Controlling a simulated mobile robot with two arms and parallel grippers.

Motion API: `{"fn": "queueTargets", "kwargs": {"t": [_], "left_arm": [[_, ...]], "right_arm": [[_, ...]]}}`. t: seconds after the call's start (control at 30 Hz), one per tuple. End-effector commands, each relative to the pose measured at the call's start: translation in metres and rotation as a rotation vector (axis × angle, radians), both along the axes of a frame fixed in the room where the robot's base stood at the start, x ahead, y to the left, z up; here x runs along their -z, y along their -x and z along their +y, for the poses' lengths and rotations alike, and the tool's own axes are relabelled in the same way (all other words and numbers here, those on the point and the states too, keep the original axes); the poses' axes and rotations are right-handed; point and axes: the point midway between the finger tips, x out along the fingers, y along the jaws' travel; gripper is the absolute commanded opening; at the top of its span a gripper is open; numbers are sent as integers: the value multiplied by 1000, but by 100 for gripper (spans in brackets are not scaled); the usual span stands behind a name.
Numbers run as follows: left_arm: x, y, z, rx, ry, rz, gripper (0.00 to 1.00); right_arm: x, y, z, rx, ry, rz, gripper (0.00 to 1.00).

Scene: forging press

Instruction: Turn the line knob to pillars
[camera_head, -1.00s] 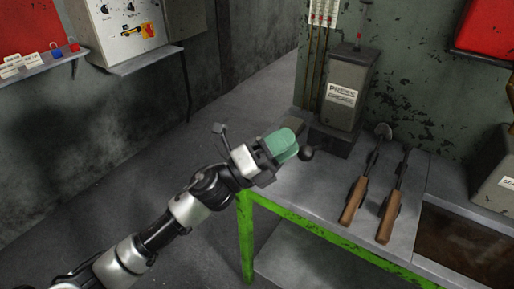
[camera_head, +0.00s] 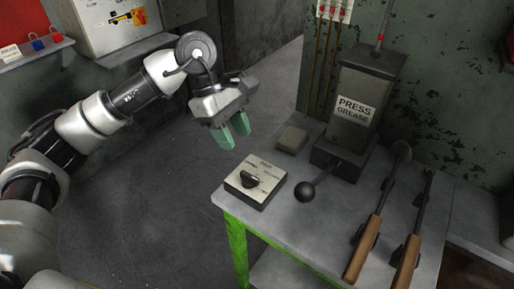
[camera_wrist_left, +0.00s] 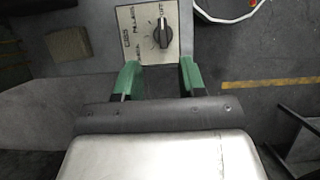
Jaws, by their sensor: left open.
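The line knob (camera_head: 250,181) is a black rotary knob on a small box with a pale labelled face (camera_head: 265,170), at the bench's near left corner. In the left wrist view the knob (camera_wrist_left: 161,34) stands on the pale plate (camera_wrist_left: 133,50); one label there seems to read PILLARS, left of the knob. The knob's white mark points to the top of that view. My left gripper (camera_head: 233,133) has green fingers pointing down, above and behind the box, apart from it. In the wrist view my left gripper (camera_wrist_left: 159,68) is open and empty, with the knob beyond its fingertips.
A PRESS GREASE pump (camera_head: 355,100) stands behind the box, its black ball-ended lever (camera_head: 305,190) jutting out just right of it. A small grey-brown block (camera_head: 292,139) lies behind. Wooden-handled tools (camera_head: 363,250) lie at right. Floor is open left of the green-legged bench (camera_head: 237,250).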

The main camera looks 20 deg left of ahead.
Motion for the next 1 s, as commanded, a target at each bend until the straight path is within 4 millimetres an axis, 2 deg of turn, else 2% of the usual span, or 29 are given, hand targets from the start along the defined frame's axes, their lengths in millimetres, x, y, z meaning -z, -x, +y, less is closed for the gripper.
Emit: {"fn": "queueTargets", "kwargs": {"t": [0.07,0.13,0.33,0.47,0.57,0.7,0.83,1.0], "left_arm": [[-1,-1,6,2,-28,-5,40],[3,0,6,4,-38,-4,40],[30,4,-5,6,-37,-1,40],[54,8,-14,5,-36,-1,40],[70,11,-21,4,-35,-1,40],[87,13,-28,4,-34,-3,40],[96,14,-31,4,-34,-3,40],[98,14,-32,3,-34,-4,40]], "right_arm": [[0,-8,0,0,1,-11,43],[-1,-6,0,0,0,-9,43],[-3,28,-2,0,3,42,43],[-6,40,-2,0,5,61,43],[-8,37,-2,0,4,56,43],[-10,21,-1,0,2,32,43],[-11,11,0,0,0,14,43],[-11,12,2,1,-2,17,43]]}}
